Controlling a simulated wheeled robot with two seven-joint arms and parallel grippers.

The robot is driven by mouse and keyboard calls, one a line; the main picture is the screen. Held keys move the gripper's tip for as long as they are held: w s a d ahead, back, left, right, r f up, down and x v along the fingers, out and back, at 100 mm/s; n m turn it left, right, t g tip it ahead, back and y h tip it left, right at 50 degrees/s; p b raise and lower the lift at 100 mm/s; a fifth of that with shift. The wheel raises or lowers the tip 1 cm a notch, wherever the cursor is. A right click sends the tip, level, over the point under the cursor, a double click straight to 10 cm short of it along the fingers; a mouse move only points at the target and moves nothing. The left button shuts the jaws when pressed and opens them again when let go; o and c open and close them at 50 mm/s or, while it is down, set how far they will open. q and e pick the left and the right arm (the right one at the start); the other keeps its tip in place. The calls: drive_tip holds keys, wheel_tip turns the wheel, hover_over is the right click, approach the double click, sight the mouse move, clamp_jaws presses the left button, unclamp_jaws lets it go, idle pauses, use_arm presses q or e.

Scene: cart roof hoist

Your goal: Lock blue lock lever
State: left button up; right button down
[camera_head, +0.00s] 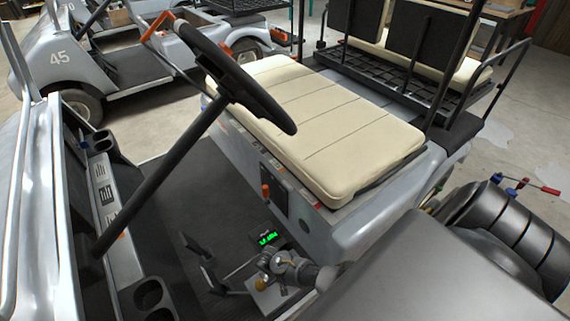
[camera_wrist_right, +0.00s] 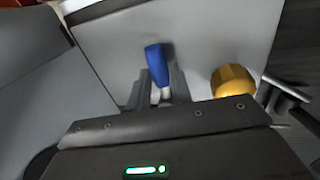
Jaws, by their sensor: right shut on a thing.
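In the right wrist view, the blue lock lever (camera_wrist_right: 155,62) stands up from a pale grey plate (camera_wrist_right: 205,40). My right gripper (camera_wrist_right: 161,83) is shut on it, with one dark finger on each side of its lower part and the blue tip showing above them. A yellow knob (camera_wrist_right: 232,81) sits on the plate just right of the lever. In the head view, my right arm reaches in from the lower right to the cart floor below the seat. The blue lever cannot be made out there. My left gripper is not in view.
The steering wheel (camera_head: 235,78) and its column stand left of the cream seat (camera_head: 315,120). The seat base (camera_head: 300,215) is close to my right arm. Pedals (camera_head: 200,255) are on the dark floor. Another cart (camera_head: 60,50) marked 45 is parked behind.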

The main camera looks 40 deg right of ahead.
idle(0.3)
drive_tip(key=c, duration=1.3)
unclamp_jaws()
drive_tip(key=shift+o, duration=0.2)
drive_tip(key=shift+r, duration=0.15)
wheel_tip(320, 180, up, 8)
drive_tip(key=a+p, duration=0.1)
drive_tip(key=p, duration=0.7)
drive_tip(key=shift+a+f, duration=0.2)
drive_tip(key=shift+a, duration=0.1)
